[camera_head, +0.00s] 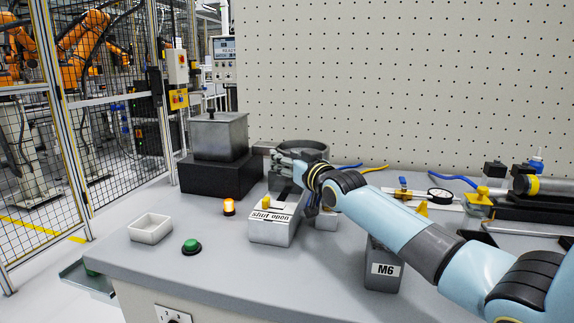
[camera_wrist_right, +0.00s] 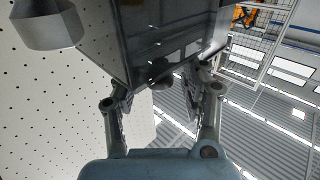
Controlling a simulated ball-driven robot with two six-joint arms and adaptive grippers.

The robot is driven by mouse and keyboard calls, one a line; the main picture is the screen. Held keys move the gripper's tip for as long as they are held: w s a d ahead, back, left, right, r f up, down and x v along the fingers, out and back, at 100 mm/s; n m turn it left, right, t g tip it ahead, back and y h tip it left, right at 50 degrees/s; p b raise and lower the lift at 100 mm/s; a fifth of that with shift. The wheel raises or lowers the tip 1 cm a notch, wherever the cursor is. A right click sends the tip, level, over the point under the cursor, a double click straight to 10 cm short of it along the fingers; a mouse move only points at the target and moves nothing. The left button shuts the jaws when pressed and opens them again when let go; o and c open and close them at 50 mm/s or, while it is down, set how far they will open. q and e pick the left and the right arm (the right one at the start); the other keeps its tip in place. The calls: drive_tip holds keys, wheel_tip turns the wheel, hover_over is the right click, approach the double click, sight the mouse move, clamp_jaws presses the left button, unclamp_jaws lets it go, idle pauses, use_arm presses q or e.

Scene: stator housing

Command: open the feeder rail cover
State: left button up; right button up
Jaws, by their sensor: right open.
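A pale box labelled "shut open" (camera_head: 273,228) stands mid-table, with a small yellow knob (camera_head: 266,202) on its top. Behind it are a grey rail-like part (camera_head: 276,183) and a round metal bowl (camera_head: 312,150), both partly hidden by my right arm. I cannot tell the cover's position. My right gripper (camera_head: 282,158) is above and behind the labelled box, pointing left. In the right wrist view the gripper (camera_wrist_right: 157,92) has its fingers apart, with a dark grey metal surface (camera_wrist_right: 150,40) close ahead. I see nothing held. My left gripper is not in view.
A lidded grey metal box (camera_head: 218,137) on a black block (camera_head: 215,177) stands left of my gripper. A white tray (camera_head: 150,229), green button (camera_head: 191,246) and amber lamp (camera_head: 229,207) are front left. An M6 bin (camera_head: 384,268) sits under my right arm.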

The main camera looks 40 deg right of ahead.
drive_tip(key=shift+c, duration=0.3)
clamp_jaws()
drive_tip(key=shift+w+f, duration=0.1)
drive_tip(key=shift+f, duration=0.1)
